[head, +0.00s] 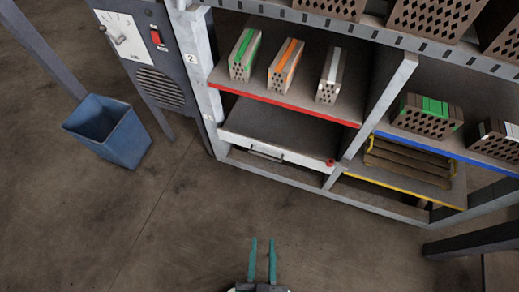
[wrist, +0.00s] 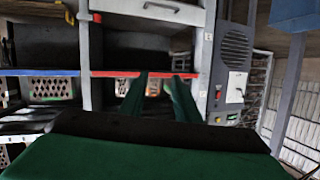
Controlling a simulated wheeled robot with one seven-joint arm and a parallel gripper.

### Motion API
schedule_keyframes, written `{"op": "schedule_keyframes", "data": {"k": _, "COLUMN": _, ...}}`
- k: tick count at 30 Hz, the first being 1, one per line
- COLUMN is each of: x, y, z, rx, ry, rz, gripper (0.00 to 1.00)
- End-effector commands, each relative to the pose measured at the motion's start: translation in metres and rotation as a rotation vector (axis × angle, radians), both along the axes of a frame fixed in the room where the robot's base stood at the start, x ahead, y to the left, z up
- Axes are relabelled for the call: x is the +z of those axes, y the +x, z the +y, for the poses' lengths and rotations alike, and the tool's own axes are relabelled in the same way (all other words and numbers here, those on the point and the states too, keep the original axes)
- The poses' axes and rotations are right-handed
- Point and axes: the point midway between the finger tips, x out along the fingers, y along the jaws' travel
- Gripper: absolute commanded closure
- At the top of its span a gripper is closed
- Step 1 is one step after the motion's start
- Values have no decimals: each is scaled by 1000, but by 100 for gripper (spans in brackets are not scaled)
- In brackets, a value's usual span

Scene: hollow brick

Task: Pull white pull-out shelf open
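The white pull-out shelf (head: 225,136) sits in the lower left bay of the rack, below the red-edged shelf. It looks pushed in, with its front about level with the rack frame. A metal bar handle (head: 266,153) is on its white front. In the wrist view the white front (wrist: 192,14) and handle (wrist: 160,5) show at the top edge, partly cut off. My gripper (head: 263,241) is at the bottom of the head view, over bare floor and well apart from the handle. Its two green fingers, also in the wrist view (wrist: 158,77), are spread with nothing between them.
The red-edged shelf (head: 290,106) holds several hollow bricks. A blue-edged shelf (head: 470,152) and a yellow-edged shelf (head: 400,182) are to the right. A grey cabinet (head: 150,45) and a blue bin (head: 108,130) stand left. The floor before the rack is clear.

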Motion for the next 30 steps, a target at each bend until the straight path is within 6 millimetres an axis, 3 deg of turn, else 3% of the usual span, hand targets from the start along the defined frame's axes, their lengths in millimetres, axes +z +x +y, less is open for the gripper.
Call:
{"op": "schedule_keyframes", "data": {"k": 6, "x": -88, "y": 47, "z": -7, "rx": -100, "ry": 233, "rz": 126, "gripper": 71}}
{"op": "schedule_keyframes", "data": {"k": 15, "x": -188, "y": 125, "z": -15, "rx": -280, "ry": 571, "rz": 310, "gripper": 71}}
{"op": "schedule_keyframes", "data": {"k": 22, "x": -238, "y": 193, "z": -22, "rx": -442, "ry": 819, "rz": 445, "gripper": 71}}
{"op": "schedule_keyframes", "data": {"k": 30, "x": -263, "y": 277, "z": -27, "rx": -646, "ry": 1090, "rz": 605, "gripper": 71}}
